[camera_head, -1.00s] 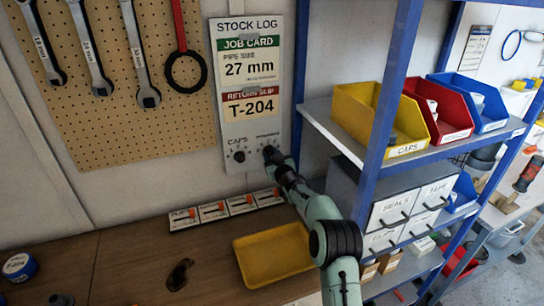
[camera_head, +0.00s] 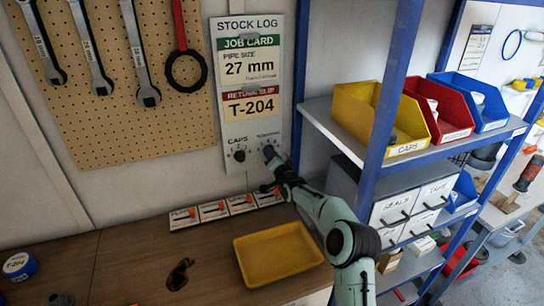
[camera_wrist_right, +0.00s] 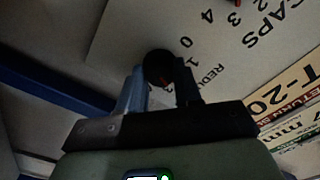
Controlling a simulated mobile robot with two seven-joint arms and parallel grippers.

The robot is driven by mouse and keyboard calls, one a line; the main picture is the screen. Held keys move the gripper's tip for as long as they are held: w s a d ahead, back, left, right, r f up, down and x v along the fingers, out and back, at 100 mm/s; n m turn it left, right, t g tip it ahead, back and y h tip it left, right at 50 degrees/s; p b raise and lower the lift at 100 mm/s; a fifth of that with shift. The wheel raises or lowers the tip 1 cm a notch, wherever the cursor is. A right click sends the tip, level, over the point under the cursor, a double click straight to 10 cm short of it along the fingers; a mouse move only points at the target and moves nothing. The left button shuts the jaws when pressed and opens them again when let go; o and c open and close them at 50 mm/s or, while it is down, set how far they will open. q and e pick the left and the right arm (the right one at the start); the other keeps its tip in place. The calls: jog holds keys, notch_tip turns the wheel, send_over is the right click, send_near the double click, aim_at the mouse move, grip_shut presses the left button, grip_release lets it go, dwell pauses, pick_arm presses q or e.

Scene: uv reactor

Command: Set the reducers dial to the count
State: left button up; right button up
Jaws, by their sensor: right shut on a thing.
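The stock log board (camera_head: 285,60) hangs on the wall with a job card reading 27 mm and a return slip reading T-204. Low on it are the caps dial (camera_head: 239,156) and, to its right, the reducers dial, which shows as a dark round knob in the right wrist view (camera_wrist_right: 158,66). My right gripper (camera_head: 271,158) is at the reducers dial, its fingers (camera_wrist_right: 160,82) shut on the knob from both sides. A small red mark shows on the knob, and 0 and 1 are readable beside it. The other numbers are hidden. My left gripper is not in view.
A blue-framed shelf (camera_head: 383,110) with yellow, red and blue bins stands just right of the board. Wrenches hang on the pegboard (camera_head: 75,125).

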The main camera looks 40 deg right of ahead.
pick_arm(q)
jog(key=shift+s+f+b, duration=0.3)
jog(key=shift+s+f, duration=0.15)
pick_arm(e)
jog(key=shift+d+r+m, duration=0.1)
jog(key=shift+r+m, duration=0.1)
jog(key=shift+m, duration=0.9)
jog(key=shift+r+m, duration=0.15)
jog(key=shift+m, duration=0.95)
jog(key=o, duration=0.9)
jog(key=shift+o, duration=0.7)
jog(key=shift+w+f, duration=0.15)
jog(key=shift+f, duration=0.1)
